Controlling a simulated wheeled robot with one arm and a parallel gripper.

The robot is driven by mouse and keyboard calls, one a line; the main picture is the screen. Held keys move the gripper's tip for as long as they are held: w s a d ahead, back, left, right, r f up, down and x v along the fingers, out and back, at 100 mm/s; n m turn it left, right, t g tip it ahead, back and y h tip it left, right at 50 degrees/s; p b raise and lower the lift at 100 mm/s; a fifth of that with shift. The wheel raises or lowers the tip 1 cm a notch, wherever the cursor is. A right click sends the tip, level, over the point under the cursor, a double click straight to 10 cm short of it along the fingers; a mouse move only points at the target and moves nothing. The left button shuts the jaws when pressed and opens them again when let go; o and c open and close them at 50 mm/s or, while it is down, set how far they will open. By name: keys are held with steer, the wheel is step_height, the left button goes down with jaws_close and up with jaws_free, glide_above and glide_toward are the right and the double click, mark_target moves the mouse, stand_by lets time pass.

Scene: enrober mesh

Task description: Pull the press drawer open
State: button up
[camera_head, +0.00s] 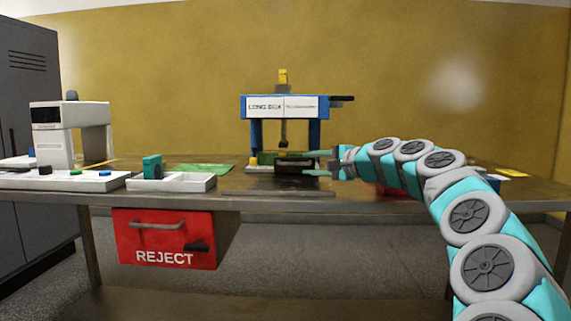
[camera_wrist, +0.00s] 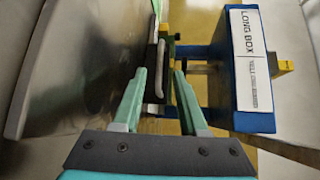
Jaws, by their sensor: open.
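The press (camera_head: 284,106) is a blue frame with a white "LONG BOX" label, standing at the back middle of the table. Its drawer (camera_head: 292,168) appears as a low dark and green block between the posts. My gripper (camera_head: 317,163) comes in from the right, its two pale green fingers apart at the drawer's right side. In the wrist view my gripper (camera_wrist: 159,72) is open, with a narrow grey bar, seemingly the drawer's handle (camera_wrist: 163,68), between or just beyond the fingertips. I cannot tell whether they touch. The press (camera_wrist: 235,75) stands at right there.
A metal table (camera_head: 290,206) carries everything, with a bare strip before the press. White trays (camera_head: 172,183) and a white machine (camera_head: 75,128) stand at left. A red REJECT drawer (camera_head: 163,240) hangs below. A green sheet (camera_head: 207,170) lies left of the press.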

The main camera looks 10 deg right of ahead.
mark_target(295, 164)
steer(key=shift+x, duration=3.65)
jaws_close()
